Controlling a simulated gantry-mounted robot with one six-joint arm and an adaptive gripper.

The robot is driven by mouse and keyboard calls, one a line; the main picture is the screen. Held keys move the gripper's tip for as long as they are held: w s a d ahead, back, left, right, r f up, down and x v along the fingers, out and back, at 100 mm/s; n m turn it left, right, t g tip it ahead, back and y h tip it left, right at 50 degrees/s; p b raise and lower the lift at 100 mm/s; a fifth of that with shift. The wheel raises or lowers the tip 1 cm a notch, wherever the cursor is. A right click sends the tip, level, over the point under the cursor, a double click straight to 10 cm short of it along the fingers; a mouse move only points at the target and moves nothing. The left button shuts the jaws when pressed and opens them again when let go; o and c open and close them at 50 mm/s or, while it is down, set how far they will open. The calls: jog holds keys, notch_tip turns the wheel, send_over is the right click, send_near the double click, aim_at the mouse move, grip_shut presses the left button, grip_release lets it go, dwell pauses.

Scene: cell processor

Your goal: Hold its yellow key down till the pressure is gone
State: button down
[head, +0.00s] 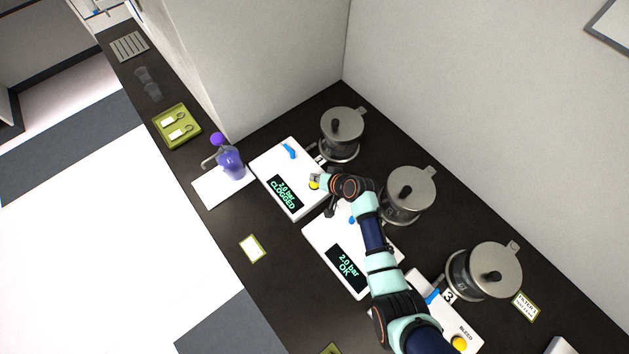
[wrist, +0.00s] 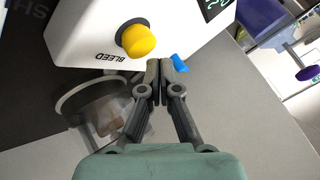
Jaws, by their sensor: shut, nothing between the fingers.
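In the head view, the left white unit (head: 262,168) has a dark display (head: 284,194) reading "2.0 bar CLOGGED". Its yellow key (head: 314,185) shows beside my gripper (head: 317,177). In the wrist view, the yellow key (wrist: 138,41), marked BLEED, stands on the white housing. My gripper (wrist: 162,66) is shut and empty, its fingertips low and right of the key, seemingly apart from it. A blue lever (wrist: 180,63) shows just beyond the fingertips; it is also in the head view (head: 289,151).
The middle unit (head: 318,240) reads "2.0 bar OK"; a third unit (head: 415,283) has its own yellow key (head: 459,343). Lidded metal pots (head: 343,122) stand behind the units. A purple bottle (head: 230,165) stands left. My arm crosses above the middle and third units.

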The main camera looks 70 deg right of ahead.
jog(key=shift+f, duration=0.15)
jog(key=shift+f+b, duration=0.3)
jog(key=shift+b, duration=0.05)
jog(key=shift+f+b, duration=0.45)
jog(key=shift+f, duration=0.05)
dwell(1.9)
jog(key=shift+r, duration=0.1)
dwell(1.4)
jog(key=shift+r+p, duration=0.8)
jog(key=shift+r, duration=0.05)
jog(key=shift+r, duration=0.1)
notch_tip(320, 180, up, 5)
jog(key=p, duration=0.4)
jog(key=shift+p, duration=0.35)
